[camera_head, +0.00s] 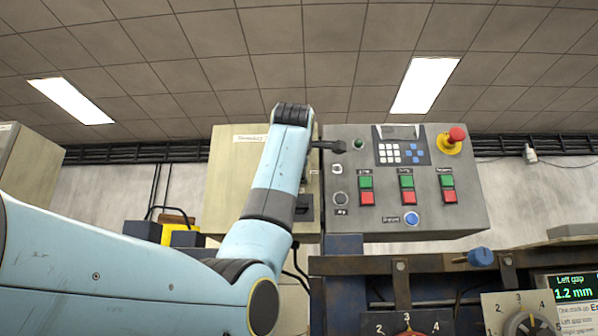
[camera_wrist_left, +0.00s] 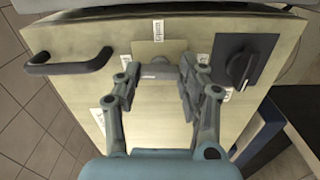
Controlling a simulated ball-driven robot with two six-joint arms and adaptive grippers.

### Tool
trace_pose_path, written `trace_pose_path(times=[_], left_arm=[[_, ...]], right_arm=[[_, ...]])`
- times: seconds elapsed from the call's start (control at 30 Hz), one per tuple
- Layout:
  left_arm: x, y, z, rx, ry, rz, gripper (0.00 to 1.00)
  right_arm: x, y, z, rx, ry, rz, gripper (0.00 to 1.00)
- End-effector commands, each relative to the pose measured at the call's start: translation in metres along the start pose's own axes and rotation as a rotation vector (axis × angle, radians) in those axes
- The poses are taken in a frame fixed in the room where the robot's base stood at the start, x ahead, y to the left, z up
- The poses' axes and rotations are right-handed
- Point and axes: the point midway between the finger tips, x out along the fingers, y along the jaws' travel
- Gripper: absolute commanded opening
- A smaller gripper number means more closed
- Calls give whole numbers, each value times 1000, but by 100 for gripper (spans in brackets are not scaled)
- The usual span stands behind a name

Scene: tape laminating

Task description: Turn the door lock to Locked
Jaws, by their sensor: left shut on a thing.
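The door lock shows in the left wrist view as a tan plate (camera_wrist_left: 148,47) on the cream cabinet door (camera_wrist_left: 70,32), with a dark grey bar (camera_wrist_left: 157,69) in front of it. My left gripper (camera_wrist_left: 160,75) is at the lock, shut on this bar, with one finger on each side. Small white labels (camera_wrist_left: 158,30) sit by the plate, too small to read. My right gripper is in neither view.
A dark door handle (camera_wrist_left: 70,66) and a black rotary switch (camera_wrist_left: 243,66) flank the lock on the same door. Right of the cabinet stands a grey control panel (camera_head: 345,225) with coloured buttons and a red emergency knob (camera_head: 457,135). A dark rail (camera_head: 440,265) runs below it.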

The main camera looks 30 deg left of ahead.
Motion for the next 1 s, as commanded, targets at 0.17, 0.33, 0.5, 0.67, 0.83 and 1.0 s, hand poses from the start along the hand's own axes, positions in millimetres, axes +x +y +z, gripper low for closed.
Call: trace_pose_path(times=[0.17, 0.33, 0.5, 0.67, 0.83, 1.0], left_arm=[[0, -1, 0, -59, 1, -2, 8], [0, -1, 0, -85, 1, -3, 8], [0, -1, 0, -91, 1, -3, 8], [0, -1, 0, -91, 1, -3, 8], [0, -1, 0, -90, 1, -3, 50], [0, -1, 0, -90, 0, -2, 63]], right_arm=[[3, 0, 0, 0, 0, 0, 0], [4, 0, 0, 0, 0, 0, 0], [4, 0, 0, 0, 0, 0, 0], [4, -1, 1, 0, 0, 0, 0], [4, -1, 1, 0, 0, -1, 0], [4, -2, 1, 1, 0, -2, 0]])
